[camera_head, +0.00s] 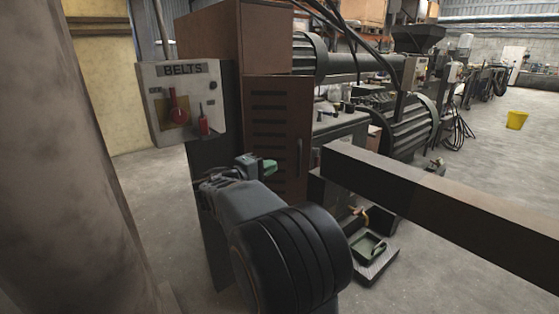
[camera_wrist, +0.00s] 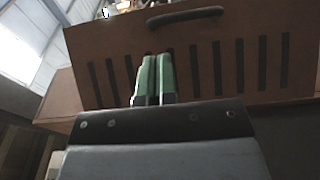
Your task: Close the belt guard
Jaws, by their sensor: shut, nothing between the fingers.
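The belt guard (camera_head: 277,112) is a brown slotted door on the brown housing (camera_head: 268,40). Its dark handle (camera_head: 299,157) is near its right edge in the head view. That edge reaches right past the housing's upper part; I cannot tell the exact gap. In the wrist view the guard (camera_wrist: 243,62) fills most of the picture, with its handle (camera_wrist: 185,14) at the top. My gripper (camera_head: 270,166) has green fingers, which lie side by side, shut and empty, in the wrist view (camera_wrist: 154,72). The fingertips are in front of the slotted face, away from the handle; contact is unclear.
A grey BELTS switch box (camera_head: 182,103) with a red switch stands left of the housing. A dark beam (camera_head: 440,205) crosses the right side. A low tray (camera_head: 370,250) is on the floor near my arm. Open floor lies right, around a yellow bucket (camera_head: 516,120).

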